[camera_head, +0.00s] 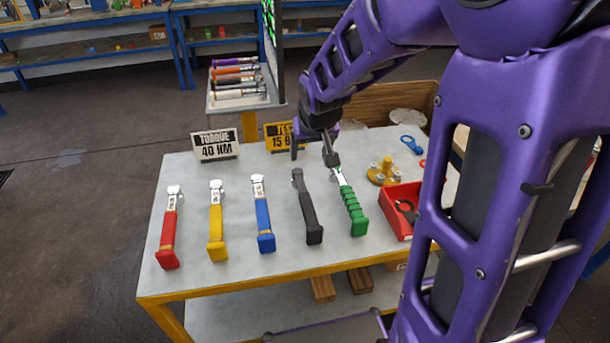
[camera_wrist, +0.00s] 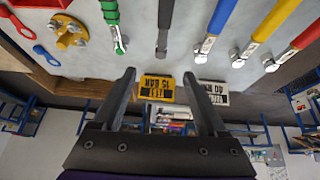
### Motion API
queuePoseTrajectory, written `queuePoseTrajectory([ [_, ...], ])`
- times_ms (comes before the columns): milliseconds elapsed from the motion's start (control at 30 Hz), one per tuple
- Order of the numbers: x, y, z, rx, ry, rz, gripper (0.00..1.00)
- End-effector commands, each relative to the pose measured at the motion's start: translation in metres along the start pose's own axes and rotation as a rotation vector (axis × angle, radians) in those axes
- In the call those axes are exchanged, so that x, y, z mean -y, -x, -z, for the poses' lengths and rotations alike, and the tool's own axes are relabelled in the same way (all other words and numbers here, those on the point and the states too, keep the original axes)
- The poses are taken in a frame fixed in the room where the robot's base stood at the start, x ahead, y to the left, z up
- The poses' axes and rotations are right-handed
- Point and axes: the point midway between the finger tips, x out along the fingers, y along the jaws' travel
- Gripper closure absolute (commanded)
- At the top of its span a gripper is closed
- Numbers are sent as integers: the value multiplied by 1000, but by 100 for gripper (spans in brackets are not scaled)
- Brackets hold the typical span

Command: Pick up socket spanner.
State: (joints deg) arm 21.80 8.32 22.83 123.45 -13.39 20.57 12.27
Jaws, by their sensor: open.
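Several long-handled tools lie in a row on the grey table (camera_head: 200,272): red (camera_head: 168,235), yellow (camera_head: 216,225), blue (camera_head: 263,218), black (camera_head: 308,212) and green ribbed (camera_head: 351,208). I cannot tell by looks which is the socket spanner. The black one is dark all along; the others have silvery heads. My gripper (camera_head: 312,154) is open and empty, above the far ends of the black and green tools. In the wrist view my gripper (camera_wrist: 160,75) has its fingers apart, with the black tool (camera_wrist: 164,20) and the green tool (camera_wrist: 110,14) beyond them.
A white "TORQUE 40" sign (camera_head: 216,145) and a yellow sign (camera_head: 276,135) stand at the table's back edge. A yellow flanged piece (camera_head: 383,172), a red tray (camera_head: 394,224) and a blue ring-ended piece (camera_head: 411,143) are at the right.

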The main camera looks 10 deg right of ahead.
Motion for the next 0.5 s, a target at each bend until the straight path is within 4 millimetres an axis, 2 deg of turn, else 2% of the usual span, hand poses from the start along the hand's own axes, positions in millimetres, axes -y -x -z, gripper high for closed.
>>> queuePoseTrajectory([
  [33,0,-2,-14,37,-1,6,25],
  [100,2,-4,-29,75,4,15,25],
  [200,5,-6,-40,104,9,23,25],
  [367,7,-24,-47,116,12,28,25],
  [500,8,-50,-50,116,15,28,25],
])
